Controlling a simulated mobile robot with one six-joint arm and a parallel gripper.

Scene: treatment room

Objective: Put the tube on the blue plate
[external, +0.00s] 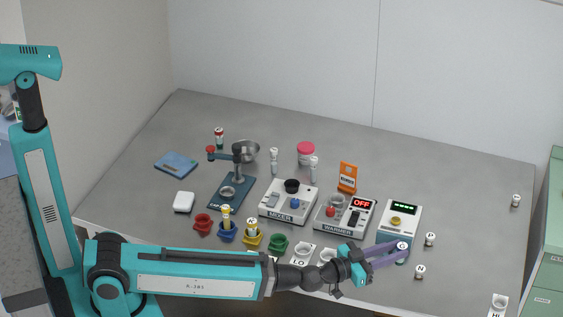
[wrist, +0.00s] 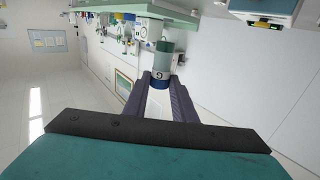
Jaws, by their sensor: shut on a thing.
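My gripper (external: 388,254) is at the front right of the table, its purple fingers shut on a small tube (external: 402,247) with a pale lettered top and a teal lower part. In the wrist view the fingers (wrist: 160,92) close around the tube (wrist: 164,60), which shows a grey-green section, a white lettered band and a blue part. The blue plate (external: 176,163) lies flat at the left of the table, far from my gripper, with nothing visible on it.
Lettered vials (external: 430,239) stand right of my gripper. A scale (external: 400,220), warmer (external: 345,214), mixer (external: 289,202) and dark blue press (external: 232,190) line the middle. Coloured cups (external: 203,223) stand in front. A white block (external: 184,201) is near the plate.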

